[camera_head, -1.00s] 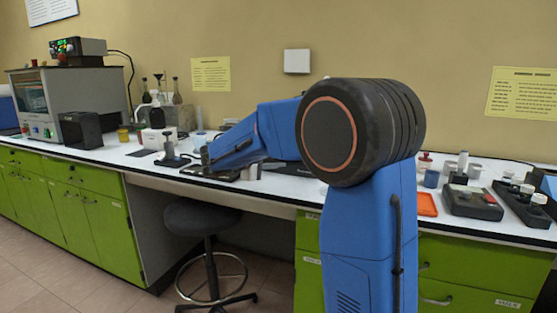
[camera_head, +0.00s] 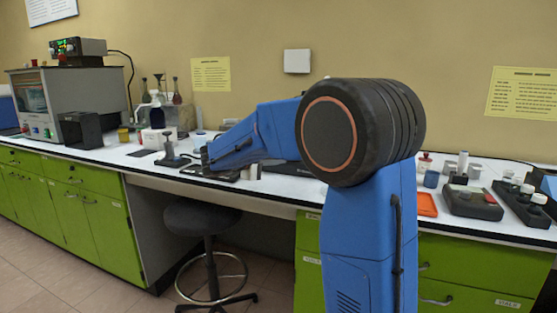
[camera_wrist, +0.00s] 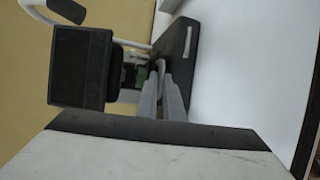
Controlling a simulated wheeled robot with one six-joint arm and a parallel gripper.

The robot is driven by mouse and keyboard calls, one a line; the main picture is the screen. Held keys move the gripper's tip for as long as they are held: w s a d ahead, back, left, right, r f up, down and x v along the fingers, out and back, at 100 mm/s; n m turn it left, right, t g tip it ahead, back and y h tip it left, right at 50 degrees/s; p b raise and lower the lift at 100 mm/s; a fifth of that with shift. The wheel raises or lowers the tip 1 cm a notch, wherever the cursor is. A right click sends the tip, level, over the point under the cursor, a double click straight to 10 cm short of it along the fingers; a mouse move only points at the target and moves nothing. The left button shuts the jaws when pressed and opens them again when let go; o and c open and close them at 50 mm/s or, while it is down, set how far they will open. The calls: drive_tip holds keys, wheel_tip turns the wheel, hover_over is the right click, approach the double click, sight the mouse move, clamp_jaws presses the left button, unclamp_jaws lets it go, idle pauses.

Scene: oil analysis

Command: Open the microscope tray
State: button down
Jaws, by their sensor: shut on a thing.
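The microscope shows in the wrist view as a dark unit with a flat black panel (camera_wrist: 82,66) at the left and a dark block (camera_wrist: 176,45) with a pale bar on its side. The view is turned sideways. My gripper (camera_wrist: 162,84) has its two grey fingers close together at a small grey curved part beside the dark block. This part seems to be the tray's handle, and the fingertips partly hide it. In the head view my blue arm reaches left over the bench, and its end is hard to make out beside a flat dark base (camera_head: 208,174).
On the white bench (camera_head: 118,155), a dark stand (camera_head: 170,150) is left of my arm's end. Bottles and glassware (camera_head: 160,100) stand behind. A large grey machine (camera_head: 75,95) is at the far left. A stool (camera_head: 203,215) stands below. An orange tray (camera_head: 426,204) lies at right.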

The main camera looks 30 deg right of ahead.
idle(0.8)
drive_tip(key=s+a, duration=0.2)
drive_tip(key=a, duration=0.1)
drive_tip(key=s+a, duration=0.5)
drive_tip(key=a, duration=0.1)
drive_tip(key=shift+s+a, duration=0.3)
drive_tip(key=shift+a, duration=0.05)
drive_tip(key=c, duration=1.9)
unclamp_jaws()
drive_tip(key=v, duration=1.7)
drive_tip(key=shift+a, duration=0.2)
drive_tip(key=shift+f, duration=0.1)
